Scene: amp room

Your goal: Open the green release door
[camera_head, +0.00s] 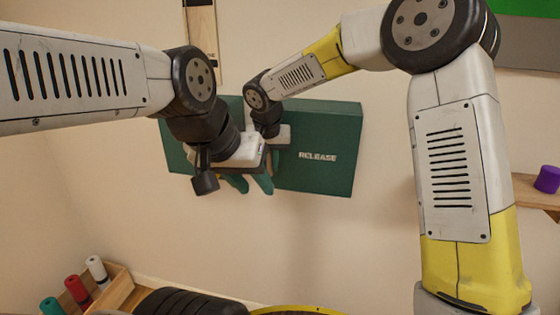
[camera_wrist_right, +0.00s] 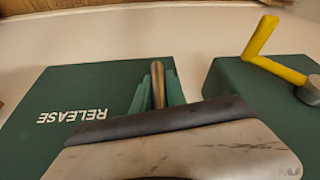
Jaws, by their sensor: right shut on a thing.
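The green release door (camera_head: 325,150), with white RELEASE lettering, is on the wall in the head view. In the right wrist view the door (camera_wrist_right: 75,145) is at the left, its lettering upside down. My right gripper (camera_wrist_right: 157,88) has its teal fingers shut on a thin brown bar, likely the door's handle (camera_wrist_right: 158,75), at the door's edge. In the head view its fingers are largely hidden behind my left gripper (camera_head: 250,184). My left gripper hangs in front of the green unit with its teal fingers apart and nothing seen between them.
A second green box (camera_wrist_right: 255,115) with a yellow lever (camera_wrist_right: 262,45) is beside the door, with pale wall between them. A shelf with a purple object (camera_head: 547,179) is at the right. A wooden rack (camera_head: 115,288) with coloured cylinders stands at lower left.

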